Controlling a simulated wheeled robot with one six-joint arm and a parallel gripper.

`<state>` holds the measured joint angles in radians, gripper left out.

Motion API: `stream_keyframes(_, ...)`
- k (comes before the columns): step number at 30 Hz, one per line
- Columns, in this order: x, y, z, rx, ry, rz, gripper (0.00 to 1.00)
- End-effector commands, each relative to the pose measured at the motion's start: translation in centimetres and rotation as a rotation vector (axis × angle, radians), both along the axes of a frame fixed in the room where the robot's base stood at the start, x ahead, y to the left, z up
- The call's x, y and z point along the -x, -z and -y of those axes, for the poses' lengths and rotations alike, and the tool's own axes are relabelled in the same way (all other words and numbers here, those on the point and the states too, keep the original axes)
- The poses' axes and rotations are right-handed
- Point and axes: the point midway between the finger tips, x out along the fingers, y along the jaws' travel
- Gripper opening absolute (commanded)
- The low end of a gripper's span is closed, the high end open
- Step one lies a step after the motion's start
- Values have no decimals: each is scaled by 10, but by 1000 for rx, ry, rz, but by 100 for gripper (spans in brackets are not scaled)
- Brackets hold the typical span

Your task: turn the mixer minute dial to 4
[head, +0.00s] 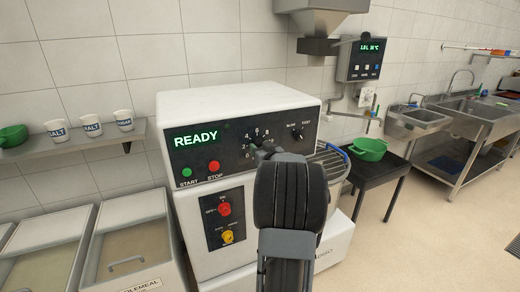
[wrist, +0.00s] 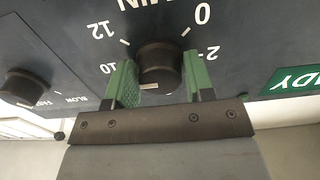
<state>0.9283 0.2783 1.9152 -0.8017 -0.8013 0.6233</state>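The mixer minute dial is a black round knob (wrist: 160,62) on the dark panel; it shows upside down in the wrist view. The numbers 0, 2, 10 and 12 are readable around it there. A short white mark on the knob's face lies at its lower edge, towards the numbers hidden behind my gripper. My gripper (wrist: 160,78) has its green fingers on both sides of the knob; whether they press on it cannot be told. In the head view my arm hides most of the dial, with 4 and 6 visible above it.
The white mixer (head: 240,95) shows a green READY display, a green start button (head: 187,172) and a red stop button (head: 214,166). A speed knob (head: 297,134) sits right of the dial. Red and yellow switches (head: 225,218) are below. Bins stand at left.

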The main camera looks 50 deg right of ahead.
Motion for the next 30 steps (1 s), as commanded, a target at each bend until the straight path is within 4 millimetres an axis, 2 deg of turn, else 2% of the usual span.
stream_keyframes(1, 0, 0, 0, 0, 0, 0, 44)
stream_keyframes(9, 0, -1, -3, 0, -1, 1, 20)
stream_keyframes(20, 0, 2, -1, 90, -3, -34, 20)
stream_keyframes(30, 0, 3, 0, 365, -1, -143, 20)
